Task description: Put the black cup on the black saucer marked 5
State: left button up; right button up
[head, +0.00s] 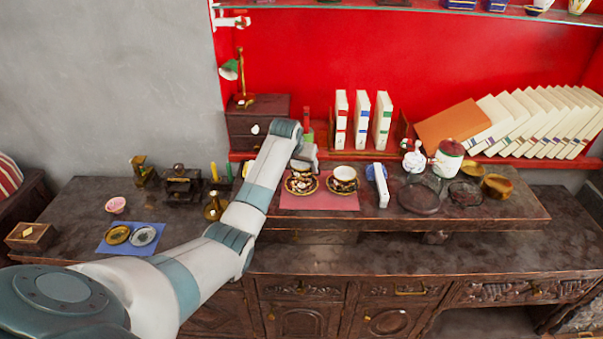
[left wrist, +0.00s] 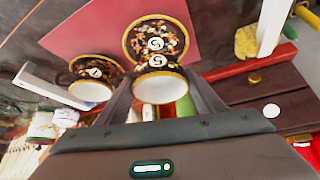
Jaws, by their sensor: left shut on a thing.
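My left gripper (head: 303,160) is shut on the black cup (left wrist: 158,66), patterned in gold and marked 5, with a white inside. The cup also shows in the head view (head: 301,171), just below the gripper. The black saucer marked 5 (left wrist: 141,36) lies on the pink mat; it also shows in the head view (head: 303,187). The held cup overlaps the saucer in both views. I cannot tell whether they touch. My right gripper is not in view.
A second black cup marked 1 (left wrist: 88,72) stands on its own saucer (head: 342,187), to the right in the head view. A white upright block (head: 381,186) is beyond it. The pink mat (head: 320,203) is bare toward the front. A brass bell (head: 214,208) stands left.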

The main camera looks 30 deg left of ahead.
aim_at(302, 174)
pick_arm(q)
jog(key=shift+f+p, duration=0.45)
jog(key=shift+f, duration=0.2)
notch_tip(302, 174, down, 2)
jog(key=shift+p, duration=0.35)
jog(key=shift+f, duration=0.35)
jog(key=shift+f, duration=0.15)
jog(key=o, duration=1.1)
jog(key=shift+c, duration=0.2)
